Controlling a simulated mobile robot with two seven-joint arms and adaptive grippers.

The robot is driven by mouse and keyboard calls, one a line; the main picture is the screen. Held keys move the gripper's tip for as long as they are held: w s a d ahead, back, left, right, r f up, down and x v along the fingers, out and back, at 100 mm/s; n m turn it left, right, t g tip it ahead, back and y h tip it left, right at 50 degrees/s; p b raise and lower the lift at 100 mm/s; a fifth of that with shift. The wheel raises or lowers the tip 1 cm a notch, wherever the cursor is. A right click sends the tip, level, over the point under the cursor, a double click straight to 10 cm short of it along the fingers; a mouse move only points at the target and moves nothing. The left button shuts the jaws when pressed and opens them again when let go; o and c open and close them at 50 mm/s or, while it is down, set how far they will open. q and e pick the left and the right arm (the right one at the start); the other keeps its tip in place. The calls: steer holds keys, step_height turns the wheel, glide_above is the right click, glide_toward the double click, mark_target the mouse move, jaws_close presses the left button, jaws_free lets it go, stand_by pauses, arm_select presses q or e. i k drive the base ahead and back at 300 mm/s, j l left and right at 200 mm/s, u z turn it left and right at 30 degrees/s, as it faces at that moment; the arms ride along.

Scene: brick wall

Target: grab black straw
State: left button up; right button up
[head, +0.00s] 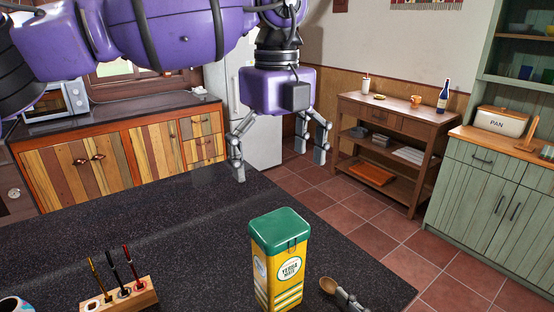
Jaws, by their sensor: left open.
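A small wooden holder (146,298) at the lower left of the dark counter carries three thin upright straws. The black straw (114,268) appears to be the middle one. It stands between a brass-coloured straw (95,274) and a reddish straw (131,264). My left gripper (279,163) is open and empty, pointing down above the far edge of the counter, well up and right of the straws.
A yellow tin with a green lid (277,262) stands on the dark counter (190,235), right of the holder. A brown rounded item (327,285) lies beside it. A patterned cup (14,304) shows partly at the lower left corner. The counter's middle is clear.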

mark_target(106, 252)
steer(key=k+l, duration=0.85)
